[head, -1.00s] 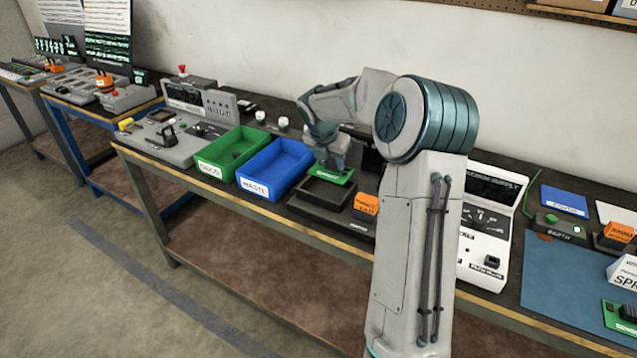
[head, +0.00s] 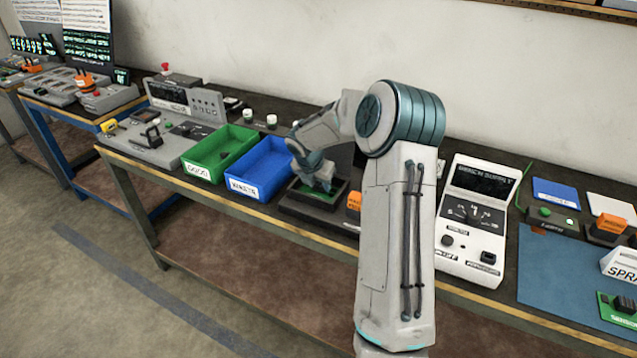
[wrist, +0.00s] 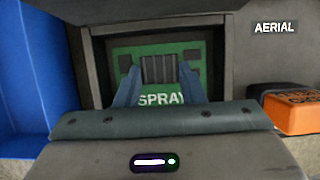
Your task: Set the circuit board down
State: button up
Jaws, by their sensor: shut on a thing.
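The green circuit board (wrist: 142,122), lettered "SPRAY", is between my gripper's fingers in the wrist view. My gripper (wrist: 158,80) is shut on the dark ribbed block on the board. The board lies within the outline of a dark, raised-rim tray (wrist: 97,65). In the head view, my gripper (head: 322,190) reaches down into the dark tray (head: 299,207), and a green strip of the board (head: 316,194) shows below it. I cannot tell whether the board touches the tray floor.
The blue bin (head: 262,168) stands just left of the tray, with the green bin (head: 220,152) beyond it. An orange block (wrist: 291,108) is close on the right, near an "AERIAL" label (wrist: 275,28). A white meter box (head: 478,220) stands further right.

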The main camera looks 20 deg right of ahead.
jog(key=shift+f, duration=0.1)
jog(key=o, duration=1.1)
